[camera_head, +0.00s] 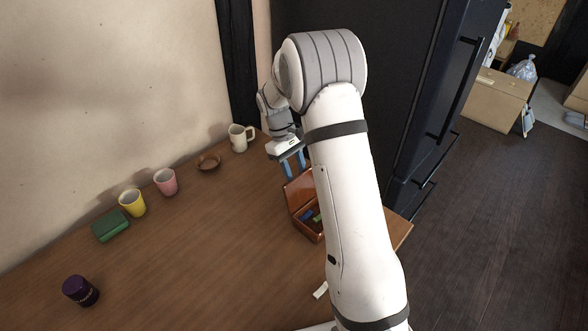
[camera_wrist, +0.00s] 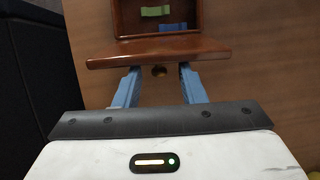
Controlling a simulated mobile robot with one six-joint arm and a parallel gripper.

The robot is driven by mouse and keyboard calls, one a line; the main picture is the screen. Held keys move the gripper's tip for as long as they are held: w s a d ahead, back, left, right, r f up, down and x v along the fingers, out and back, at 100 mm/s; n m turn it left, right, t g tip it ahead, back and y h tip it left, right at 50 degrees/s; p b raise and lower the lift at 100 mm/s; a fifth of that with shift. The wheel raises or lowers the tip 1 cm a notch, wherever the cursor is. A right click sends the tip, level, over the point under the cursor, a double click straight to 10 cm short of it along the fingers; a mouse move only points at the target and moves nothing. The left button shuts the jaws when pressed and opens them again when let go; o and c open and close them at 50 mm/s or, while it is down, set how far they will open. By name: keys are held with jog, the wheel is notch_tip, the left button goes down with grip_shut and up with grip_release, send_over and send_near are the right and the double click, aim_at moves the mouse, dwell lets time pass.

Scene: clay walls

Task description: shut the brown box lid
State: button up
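The brown box (camera_head: 318,236) sits on the table with its lid (camera_head: 297,188) raised, so the box is open. Green and blue pieces lie inside it. My arm hides its right part in the head view. In the wrist view the box (camera_wrist: 205,14) is at the top, and the lid (camera_wrist: 158,51) shows nearly edge-on below it. My gripper (camera_head: 293,166) is behind the raised lid, at its upper edge. Its two blue fingers are apart in the wrist view (camera_wrist: 160,72), tips close to the lid; contact cannot be told. Nothing is held between them.
A white mug (camera_head: 238,138), a small brown bowl (camera_head: 209,163), a pink cup (camera_head: 166,182), a yellow cup (camera_head: 132,203) and a green box (camera_head: 111,226) line the wall. A dark purple jar (camera_head: 81,291) stands front left. The middle of the table (camera_head: 215,245) is clear.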

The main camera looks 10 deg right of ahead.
jog(key=shift+c, duration=0.4)
grip_shut()
